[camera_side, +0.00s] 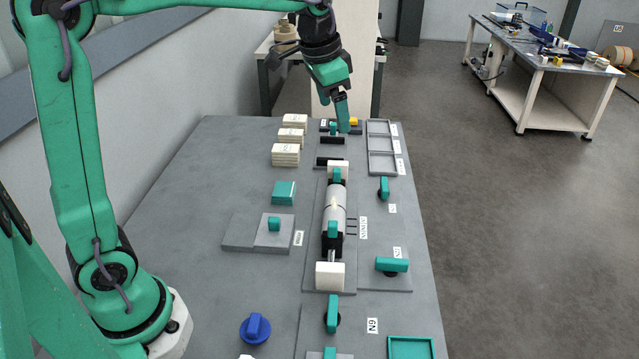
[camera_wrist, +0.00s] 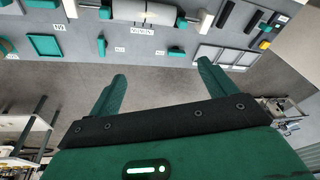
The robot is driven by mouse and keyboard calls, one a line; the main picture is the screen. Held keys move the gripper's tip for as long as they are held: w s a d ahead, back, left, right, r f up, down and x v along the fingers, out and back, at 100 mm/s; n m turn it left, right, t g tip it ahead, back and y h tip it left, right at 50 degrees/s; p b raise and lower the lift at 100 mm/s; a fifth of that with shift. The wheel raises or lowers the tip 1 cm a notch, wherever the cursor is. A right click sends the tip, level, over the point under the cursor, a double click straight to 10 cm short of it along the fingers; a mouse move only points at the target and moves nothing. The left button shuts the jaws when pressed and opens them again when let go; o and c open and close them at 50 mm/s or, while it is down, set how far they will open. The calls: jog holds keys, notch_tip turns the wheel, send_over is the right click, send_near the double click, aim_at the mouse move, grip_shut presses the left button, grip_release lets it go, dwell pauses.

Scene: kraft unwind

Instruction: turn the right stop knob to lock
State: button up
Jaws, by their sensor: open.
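Two teal stop knobs stand along the right side of the grey bench; which one the task calls right, I cannot tell. The nearer knob (camera_side: 391,265) lies crosswise on a grey plate in the side view, and this knob (camera_wrist: 101,46) is also in the wrist view. The farther knob (camera_side: 384,188) points along the bench; this knob (camera_wrist: 176,51) also shows in the wrist view. Their small labels are unreadable. My gripper (camera_side: 342,118) hangs over the bench's far end, away from both knobs. In the wrist view my gripper (camera_wrist: 161,80) is open, with nothing between its fingers.
A white roll (camera_side: 334,205) on its mount runs along the bench, left of both knobs. A grey divided tray (camera_side: 370,150) stands beyond the farther knob. A teal tray (camera_side: 410,339) and a blue knob (camera_side: 255,329) are near the front. Bare bench lies at left.

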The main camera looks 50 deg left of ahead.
jog(key=w+f+m+g, duration=0.2)
jog(key=w+f, duration=0.5)
jog(key=w, duration=0.4)
jog(key=m+g, duration=0.1)
jog(key=m, duration=0.1)
send_over(385, 184)
notch_tip(385, 184, down, 11)
jog(key=shift+s+a+f, duration=0.1)
jog(key=shift+f+m, duration=0.3)
jog(key=shift+f, duration=0.1)
jog(key=shift+f, duration=0.1)
jog(key=shift+f, duration=3.75)
jog(key=c, duration=1)
